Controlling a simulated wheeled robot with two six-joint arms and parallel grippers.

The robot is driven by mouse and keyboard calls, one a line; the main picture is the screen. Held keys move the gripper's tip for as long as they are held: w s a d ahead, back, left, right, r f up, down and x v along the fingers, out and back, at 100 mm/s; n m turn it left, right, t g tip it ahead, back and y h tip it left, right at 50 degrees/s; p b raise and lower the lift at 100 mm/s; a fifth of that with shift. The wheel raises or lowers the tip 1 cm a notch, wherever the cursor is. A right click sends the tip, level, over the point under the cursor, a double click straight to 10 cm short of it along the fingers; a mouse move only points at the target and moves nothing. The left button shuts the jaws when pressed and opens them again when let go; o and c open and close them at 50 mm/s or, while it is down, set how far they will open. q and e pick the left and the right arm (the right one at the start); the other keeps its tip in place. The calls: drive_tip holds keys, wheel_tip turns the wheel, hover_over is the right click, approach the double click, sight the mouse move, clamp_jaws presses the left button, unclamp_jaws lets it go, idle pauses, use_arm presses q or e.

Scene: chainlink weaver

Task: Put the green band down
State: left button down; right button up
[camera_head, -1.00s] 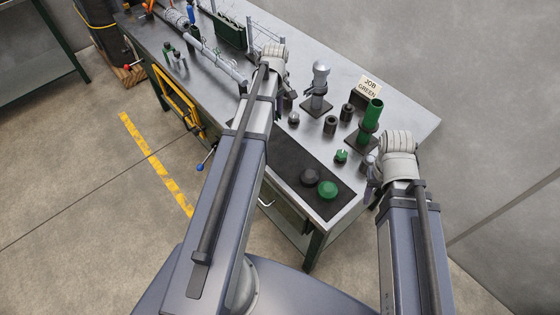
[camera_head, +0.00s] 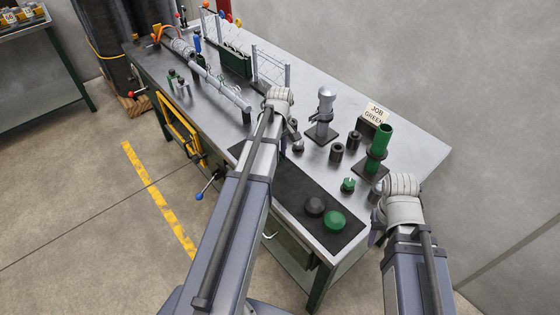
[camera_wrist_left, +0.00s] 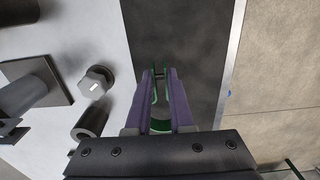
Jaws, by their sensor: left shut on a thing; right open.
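In the left wrist view the green band (camera_wrist_left: 160,126) shows between the fingers of my left gripper (camera_wrist_left: 159,76), which is shut on it. The gripper is over the dark mat (camera_wrist_left: 178,30); I cannot tell whether the band touches it. In the head view my left arm mostly hides this gripper, near the mat's far end, and the band cannot be made out. My right gripper (camera_head: 377,215) is open near the bench's right front edge, partly hidden by its wrist.
A dark grey knob (camera_head: 314,205) and a green knob (camera_head: 335,220) sit on the mat's near end. A small green-topped part (camera_head: 348,184), a green tube (camera_head: 379,141) on a stand and a silver post (camera_head: 325,103) stand beyond. The mat's middle is clear.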

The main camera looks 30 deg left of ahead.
use_arm(q)
drive_tip(key=shift+f+b, duration=1.15)
drive_tip(key=shift+f, duration=0.35)
drive_tip(key=shift+f, duration=0.1)
drive_tip(key=shift+f, duration=0.15)
drive_tip(key=c, duration=0.8)
unclamp_jaws()
drive_tip(key=shift+r, duration=0.2)
wheel_tip(320, 180, up, 12)
drive_tip(key=p, duration=1.2)
drive_tip(key=shift+r, duration=0.1)
